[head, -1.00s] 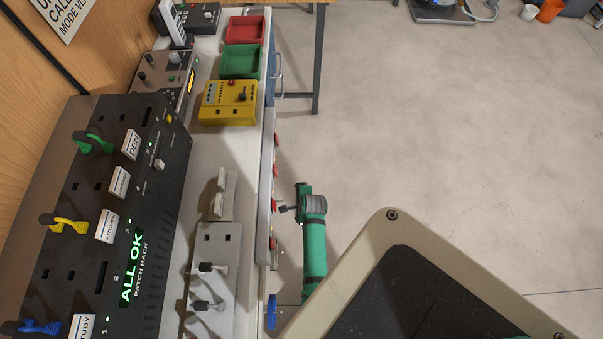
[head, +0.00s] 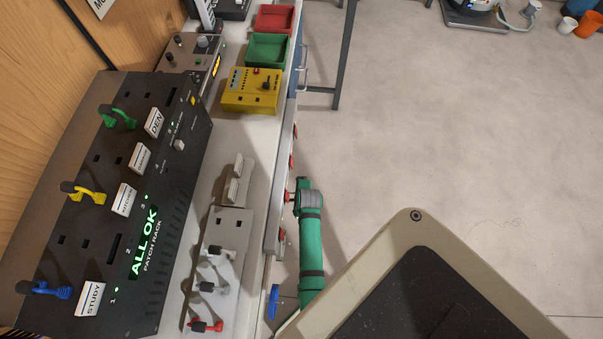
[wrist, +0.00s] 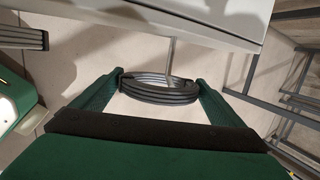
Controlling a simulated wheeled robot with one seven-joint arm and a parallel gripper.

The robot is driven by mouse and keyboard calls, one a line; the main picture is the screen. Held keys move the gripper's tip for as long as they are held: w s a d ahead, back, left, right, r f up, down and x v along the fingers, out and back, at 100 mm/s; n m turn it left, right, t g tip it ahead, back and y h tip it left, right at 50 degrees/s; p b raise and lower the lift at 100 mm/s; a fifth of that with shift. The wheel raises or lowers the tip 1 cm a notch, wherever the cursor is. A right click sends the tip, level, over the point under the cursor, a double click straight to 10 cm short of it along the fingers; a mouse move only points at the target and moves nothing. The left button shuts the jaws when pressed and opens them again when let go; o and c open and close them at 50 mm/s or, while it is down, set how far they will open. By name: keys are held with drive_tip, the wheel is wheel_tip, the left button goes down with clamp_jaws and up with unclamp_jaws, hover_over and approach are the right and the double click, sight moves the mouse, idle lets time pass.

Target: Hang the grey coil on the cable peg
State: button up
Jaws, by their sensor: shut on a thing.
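The grey coil (wrist: 158,91) is a flattened bundle of dark grey loops in the wrist view. My gripper (wrist: 159,80) is shut on it, with one green finger at each side of the coil. In the head view my green arm's end (head: 304,187) is close beside the bench's front edge, and the coil cannot be made out there.
The bench (head: 259,135) carries the black patch rack (head: 172,215), a yellow box (head: 251,90), a green tray (head: 268,50) and a red tray (head: 274,18). Red fittings (head: 292,160) and a blue one (head: 273,301) line its front edge.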

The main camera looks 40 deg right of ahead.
drive_tip(key=shift+w+a+f, duration=0.4)
drive_tip(key=shift+w+a, duration=0.25)
drive_tip(key=shift+w, duration=0.15)
drive_tip(key=shift+w+a+f, duration=0.4)
drive_tip(key=shift+w+a, duration=0.2)
drive_tip(key=shift+w, duration=0.15)
drive_tip(key=o, duration=0.9)
drive_tip(key=v, duration=1.1)
drive_tip(key=shift+f, duration=0.1)
drive_tip(key=shift+s, duration=0.1)
